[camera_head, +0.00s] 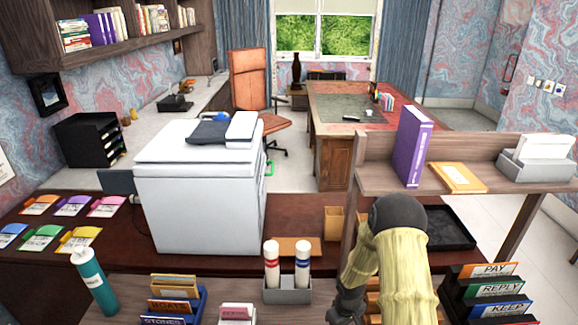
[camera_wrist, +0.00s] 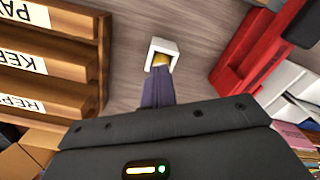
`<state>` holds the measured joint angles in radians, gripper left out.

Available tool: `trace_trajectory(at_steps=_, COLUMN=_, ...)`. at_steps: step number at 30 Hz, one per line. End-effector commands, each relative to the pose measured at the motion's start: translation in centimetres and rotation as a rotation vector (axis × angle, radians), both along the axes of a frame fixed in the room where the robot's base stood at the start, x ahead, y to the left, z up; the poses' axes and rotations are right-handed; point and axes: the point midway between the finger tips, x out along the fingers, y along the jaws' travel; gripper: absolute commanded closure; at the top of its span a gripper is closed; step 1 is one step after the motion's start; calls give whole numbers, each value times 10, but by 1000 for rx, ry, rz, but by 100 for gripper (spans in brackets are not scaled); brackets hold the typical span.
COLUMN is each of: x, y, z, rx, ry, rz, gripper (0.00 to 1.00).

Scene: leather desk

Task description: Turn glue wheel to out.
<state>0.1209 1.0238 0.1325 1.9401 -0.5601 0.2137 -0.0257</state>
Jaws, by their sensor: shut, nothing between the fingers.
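Two white sticks stand upright in a grey holder (camera_head: 288,290) in the head view, one with a red band (camera_head: 271,265) and one with a blue band (camera_head: 302,265). They look like glue sticks; no wheel can be made out on them. In the wrist view my gripper (camera_wrist: 159,75) is shut and empty, its fingers together. Just beyond the fingertips is a small white square piece (camera_wrist: 163,44) with a yellow part partly hidden by them. I cannot tell whether this is the glue wheel or whether the fingers touch it.
A red object (camera_wrist: 258,55) is close on the right there. A shelf (camera_head: 382,181) with a purple binder (camera_head: 412,145) stands behind my arm.

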Motion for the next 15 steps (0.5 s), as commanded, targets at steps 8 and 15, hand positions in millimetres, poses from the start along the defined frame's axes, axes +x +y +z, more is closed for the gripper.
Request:
trace_trajectory(at_steps=8, x=5, y=-5, z=0, rx=0, ry=-4, rz=-1, gripper=100)
trace_trajectory(at_steps=15, x=7, y=-6, z=1, rx=0, ry=-4, rz=0, gripper=100)
